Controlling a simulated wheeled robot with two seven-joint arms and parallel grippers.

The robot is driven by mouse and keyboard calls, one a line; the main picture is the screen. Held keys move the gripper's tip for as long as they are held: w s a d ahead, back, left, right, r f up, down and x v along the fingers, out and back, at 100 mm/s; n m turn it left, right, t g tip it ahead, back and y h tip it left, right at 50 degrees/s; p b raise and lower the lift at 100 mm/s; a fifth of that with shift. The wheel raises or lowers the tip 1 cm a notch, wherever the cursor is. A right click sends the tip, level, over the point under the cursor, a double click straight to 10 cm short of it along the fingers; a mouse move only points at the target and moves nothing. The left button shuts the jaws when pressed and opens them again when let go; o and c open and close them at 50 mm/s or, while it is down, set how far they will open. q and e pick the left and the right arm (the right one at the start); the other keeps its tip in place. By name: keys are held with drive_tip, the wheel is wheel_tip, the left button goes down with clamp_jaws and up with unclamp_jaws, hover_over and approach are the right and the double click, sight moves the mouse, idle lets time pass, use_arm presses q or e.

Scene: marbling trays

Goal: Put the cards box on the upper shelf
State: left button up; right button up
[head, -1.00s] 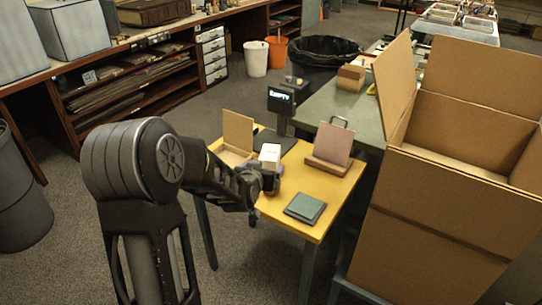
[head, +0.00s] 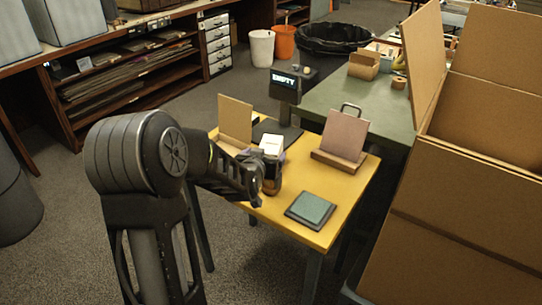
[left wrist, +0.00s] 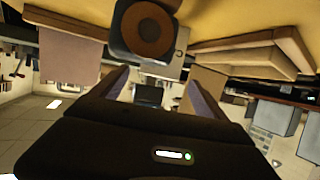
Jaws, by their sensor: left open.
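A small white box (head: 272,145), which looks like the cards box, stands on the yellow table (head: 337,184). A dark brownish object (head: 272,180) shows just below it in the head view, close to my gripper. My left gripper (head: 257,183) is open at the table's near left side, beside these things; the exact gap is hard to tell. In the left wrist view its fingers (left wrist: 158,90) are apart with nothing clearly between them. A dark rounded object with a brown disc (left wrist: 148,30) is beyond them. My right gripper is out of view.
A teal pad (head: 311,208) and an upright board on a wooden base (head: 344,137) share the table, with another board (head: 235,121) at its left back. A large cardboard box (head: 450,215) blocks the right. A wooden shelf unit (head: 130,80) runs along the left back.

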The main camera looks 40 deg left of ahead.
sight(270, 147)
use_arm(q)
drive_tip(key=shift+x, duration=1.3)
drive_tip(key=shift+r+x, duration=0.2)
drive_tip(key=shift+x, duration=2.45)
drive_tip(key=shift+c, duration=0.6)
drive_tip(key=shift+w+r, duration=0.1)
clamp_jaws()
wheel_tip(270, 147, up, 10)
drive_tip(key=shift+p, duration=0.65)
